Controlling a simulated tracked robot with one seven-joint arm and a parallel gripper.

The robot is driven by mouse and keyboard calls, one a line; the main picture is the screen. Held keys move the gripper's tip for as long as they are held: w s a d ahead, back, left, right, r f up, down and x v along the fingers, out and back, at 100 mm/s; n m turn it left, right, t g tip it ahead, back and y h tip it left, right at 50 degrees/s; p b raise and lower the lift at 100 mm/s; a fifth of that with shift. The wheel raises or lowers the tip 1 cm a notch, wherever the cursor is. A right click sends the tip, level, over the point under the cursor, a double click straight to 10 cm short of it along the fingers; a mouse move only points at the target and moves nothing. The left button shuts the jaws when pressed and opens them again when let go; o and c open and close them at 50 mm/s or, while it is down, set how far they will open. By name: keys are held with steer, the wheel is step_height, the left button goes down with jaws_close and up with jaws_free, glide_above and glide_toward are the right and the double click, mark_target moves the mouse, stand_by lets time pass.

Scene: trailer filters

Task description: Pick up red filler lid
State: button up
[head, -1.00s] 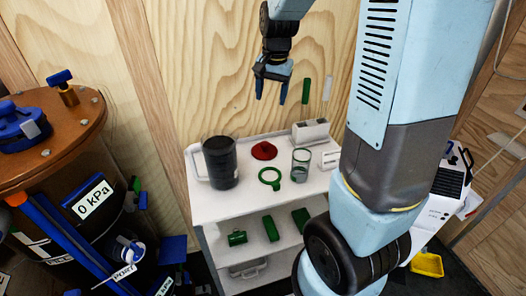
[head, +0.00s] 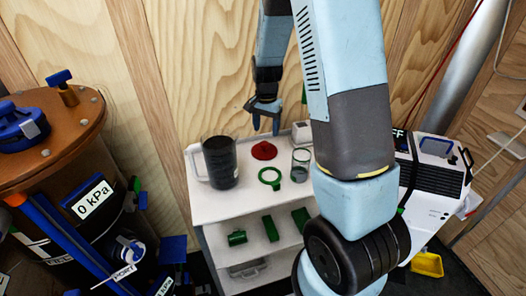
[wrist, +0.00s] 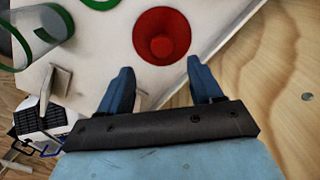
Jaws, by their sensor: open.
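The red filler lid (head: 264,150) lies on the top shelf of the white cart (head: 222,207), toward the back by the wooden wall. It is round with a raised knob in the middle. In the wrist view the lid (wrist: 162,36) is ahead of the fingertips, nothing between them. My gripper (head: 265,124) is above the lid, fingers pointing down, open and empty. In the wrist view its two blue fingers (wrist: 159,72) stand apart. The fingers do not touch the lid.
A dark jug (head: 221,163) stands left of the lid. A green ring (head: 270,177) lies in front of it, and a clear glass (head: 300,164) stands to the right. A white box (head: 302,133) is at the back right, partly hidden by my arm. The wooden wall (head: 190,70) is close behind.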

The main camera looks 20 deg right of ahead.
mark_target(264, 143)
steer(key=shift+a+f, duration=0.2)
steer(key=shift+f, duration=1.35)
steer(key=shift+a+f, duration=0.15)
steer(key=shift+f, duration=1.4)
steer(key=c, duration=1.1)
steer(key=shift+r, duration=0.15)
steer(key=shift+c, duration=0.2)
